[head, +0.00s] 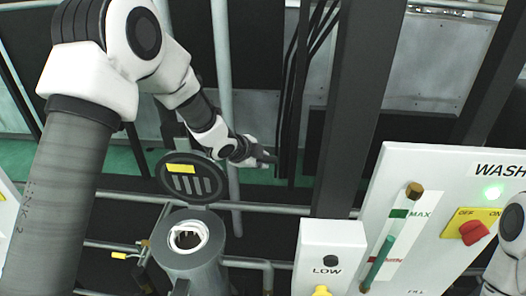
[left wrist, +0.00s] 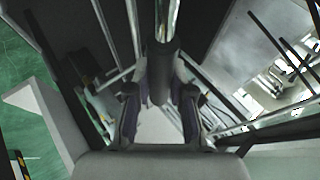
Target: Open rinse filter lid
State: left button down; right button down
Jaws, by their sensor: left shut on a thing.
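The rinse filter (head: 190,262) is a grey upright cylinder with a white-rimmed round opening at the lower middle of the head view. Its dark round lid (head: 178,196), with a yellow label and pale slots, stands raised and tilted above and behind the opening. My left gripper (head: 268,158) is to the right of the lid and a little higher. In the left wrist view, its two fingers are closed around a dark, round-ended bar (left wrist: 159,75). I cannot tell whether this bar is part of the lid. My right gripper is not in view.
A white wash panel (head: 420,170) with a green light and red switch (head: 474,232) stands at right. A small white box marked LOW (head: 330,245) is beside the filter. Grey pipes (head: 222,60) run near my left arm, and dark cables hang behind.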

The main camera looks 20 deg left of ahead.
pick_arm(q)
jog(key=shift+s+f, duration=0.1)
jog(key=shift+s, duration=0.05)
jog(key=c, duration=1)
grip_release()
jog(key=v, duration=1.2)
